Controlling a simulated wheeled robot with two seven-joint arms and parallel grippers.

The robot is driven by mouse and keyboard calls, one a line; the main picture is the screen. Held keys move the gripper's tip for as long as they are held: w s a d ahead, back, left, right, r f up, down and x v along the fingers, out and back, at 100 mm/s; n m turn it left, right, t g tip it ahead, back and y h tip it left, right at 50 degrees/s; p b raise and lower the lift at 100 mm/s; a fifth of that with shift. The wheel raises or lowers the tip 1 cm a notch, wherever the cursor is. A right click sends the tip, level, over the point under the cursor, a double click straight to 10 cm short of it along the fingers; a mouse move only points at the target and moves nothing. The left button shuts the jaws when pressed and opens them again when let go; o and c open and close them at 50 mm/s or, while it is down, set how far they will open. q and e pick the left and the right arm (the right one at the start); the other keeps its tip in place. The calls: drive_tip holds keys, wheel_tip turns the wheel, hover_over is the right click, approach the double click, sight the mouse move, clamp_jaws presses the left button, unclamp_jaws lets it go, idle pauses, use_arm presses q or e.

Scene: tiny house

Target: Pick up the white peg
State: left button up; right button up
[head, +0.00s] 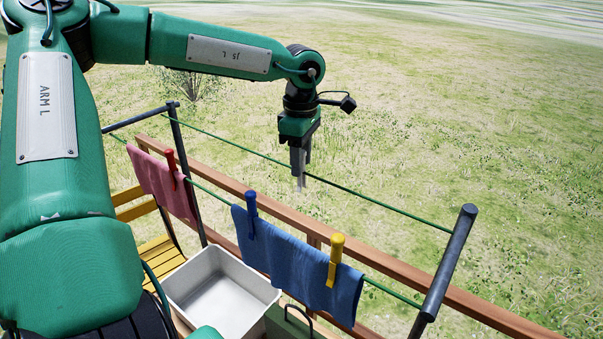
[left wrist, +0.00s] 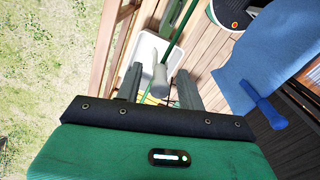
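The white peg (left wrist: 160,74) sits on a green line in the left wrist view, between the two fingers of my left gripper (left wrist: 159,69). The fingers are apart, with a gap visible on each side of the peg. In the head view my left gripper (head: 300,165) points down at the far green line, and only a pale bit of the peg (head: 301,183) shows below the fingers. Whether the fingertips reach fully past the peg is hard to tell. My right gripper is not in view.
A blue cloth (head: 290,258) hangs on the near line with a blue peg (head: 251,213) and a yellow peg (head: 335,260). A pink cloth (head: 155,180) hangs with a red peg (head: 171,168). A white tub (head: 262,294) stands below. A wooden railing (head: 400,268) runs alongside.

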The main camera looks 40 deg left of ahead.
use_arm(q)
clamp_jaws()
drive_tip(key=shift+r, duration=0.1)
drive_tip(key=shift+r, duration=0.25)
wheel_tip(320, 180, up, 19)
drive_tip(key=b, duration=0.4)
drive_tip(key=shift+r, duration=0.15)
